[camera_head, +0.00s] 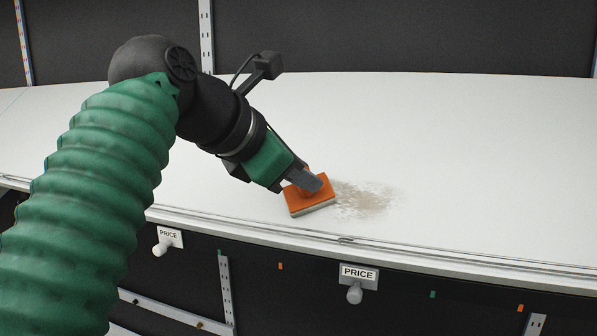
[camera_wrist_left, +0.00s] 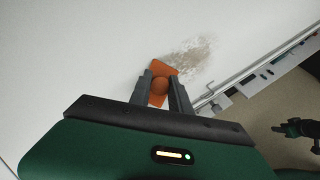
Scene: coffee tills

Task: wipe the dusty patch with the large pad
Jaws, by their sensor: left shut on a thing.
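The large pad (camera_head: 308,200) is an orange block with a pale underside. It rests on the white counter at the left edge of the dusty patch (camera_head: 364,198), a brownish speckled smear. My left gripper (camera_head: 311,183) is shut on the pad's raised grip, pointing down and to the right. The dusty patch (camera_wrist_left: 194,57) lies just beyond the pad there. Part of the patch may be hidden under the pad. My right gripper does not show in the head view.
The white counter (camera_head: 470,150) is clear around the patch. Its front edge (camera_head: 430,253) runs close in front of the pad. Price tags (camera_head: 358,274) hang below the edge. Dark back panels (camera_head: 400,35) with metal uprights stand behind the counter.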

